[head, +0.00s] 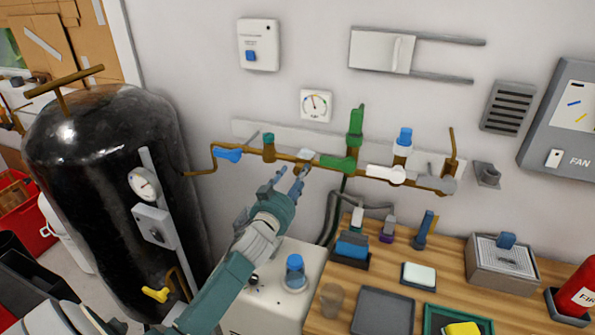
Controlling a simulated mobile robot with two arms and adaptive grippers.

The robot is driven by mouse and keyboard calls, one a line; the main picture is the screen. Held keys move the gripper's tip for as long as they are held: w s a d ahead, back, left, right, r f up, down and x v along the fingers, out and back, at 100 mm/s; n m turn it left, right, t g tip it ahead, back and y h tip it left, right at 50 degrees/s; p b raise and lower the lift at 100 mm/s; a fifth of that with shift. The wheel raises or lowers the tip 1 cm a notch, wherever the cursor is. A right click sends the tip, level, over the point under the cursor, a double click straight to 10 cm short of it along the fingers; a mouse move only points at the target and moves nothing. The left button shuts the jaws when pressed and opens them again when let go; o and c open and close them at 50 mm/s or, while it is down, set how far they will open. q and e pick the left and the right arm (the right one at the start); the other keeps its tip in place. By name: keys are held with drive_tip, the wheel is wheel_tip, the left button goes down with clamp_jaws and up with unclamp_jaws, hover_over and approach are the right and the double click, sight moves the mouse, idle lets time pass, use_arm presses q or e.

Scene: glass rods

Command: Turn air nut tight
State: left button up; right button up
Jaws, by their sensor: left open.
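A brass pipe (285,156) runs along the wall with several fittings on it. A blue lever (228,154) and a brass fitting (268,148) sit at its left, and a small pale fitting (306,154) is to their right. I cannot tell for certain which fitting is the air nut. My left gripper (289,178) is open, with its fingertips at or just below the pipe near the pale fitting. Contact is unclear. My right gripper is not in view.
A black tank (100,150) stands left of my arm. Green (354,127) and white (385,174) valves continue along the pipe. A white cabinet (262,300) with a blue knob is below. A wooden bench (460,265) at right holds trays and small items.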

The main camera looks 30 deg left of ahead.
use_arm(q)
drive_tip(key=shift+x, duration=1.05)
